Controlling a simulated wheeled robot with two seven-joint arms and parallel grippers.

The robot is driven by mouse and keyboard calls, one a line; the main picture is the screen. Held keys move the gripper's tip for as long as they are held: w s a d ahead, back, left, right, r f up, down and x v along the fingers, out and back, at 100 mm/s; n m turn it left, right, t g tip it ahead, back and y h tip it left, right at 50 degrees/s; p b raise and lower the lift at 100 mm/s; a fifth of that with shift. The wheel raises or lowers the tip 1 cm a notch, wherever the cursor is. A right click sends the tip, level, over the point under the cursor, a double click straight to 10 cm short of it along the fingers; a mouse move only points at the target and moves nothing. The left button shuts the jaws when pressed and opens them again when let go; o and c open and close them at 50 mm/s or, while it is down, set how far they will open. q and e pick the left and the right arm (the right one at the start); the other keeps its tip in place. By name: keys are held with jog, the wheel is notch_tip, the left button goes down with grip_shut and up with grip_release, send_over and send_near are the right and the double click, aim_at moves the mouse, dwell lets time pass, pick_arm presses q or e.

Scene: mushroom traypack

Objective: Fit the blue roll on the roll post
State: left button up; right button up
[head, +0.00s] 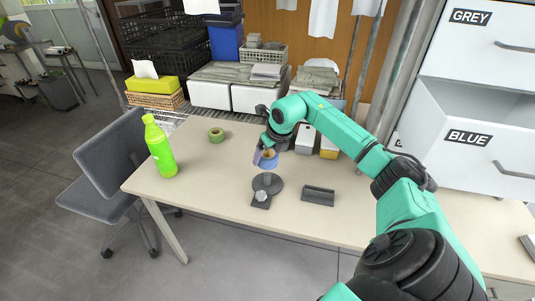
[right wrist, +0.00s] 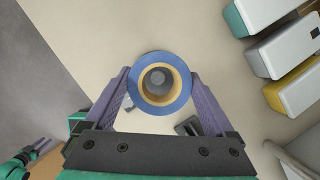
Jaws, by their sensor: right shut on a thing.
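The blue roll (head: 269,163) is a blue ring with a tan core. My right gripper (head: 266,155) is shut on it and holds it above the roll post (head: 267,179), a grey upright on a round dark base. In the right wrist view the roll (right wrist: 183,92) sits between the two purple fingers of my right gripper (right wrist: 160,90). The grey post top (right wrist: 158,77) shows inside its core, a little above the hole's centre. The roll looks clear of the post's base. My left gripper (right wrist: 38,146) shows small at the lower left, too small to read.
A green roll (head: 216,135) lies on the table (head: 190,160) near a green bottle (head: 158,150). A dark grey holder (head: 318,195) lies right of the post. Small bins (head: 328,148) stand behind. The table's front left is clear.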

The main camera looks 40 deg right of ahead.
aim_at(268, 175)
jog(key=shift+f+b, duration=2.4)
jog(key=shift+f, duration=0.95)
jog(key=shift+f+b, duration=0.95)
jog(key=shift+f, duration=0.45)
jog(key=shift+f, duration=0.2)
jog(key=o, duration=1.1)
jog(key=v, duration=1.4)
jog(key=shift+r+b, duration=0.25)
jog(key=shift+b, duration=0.15)
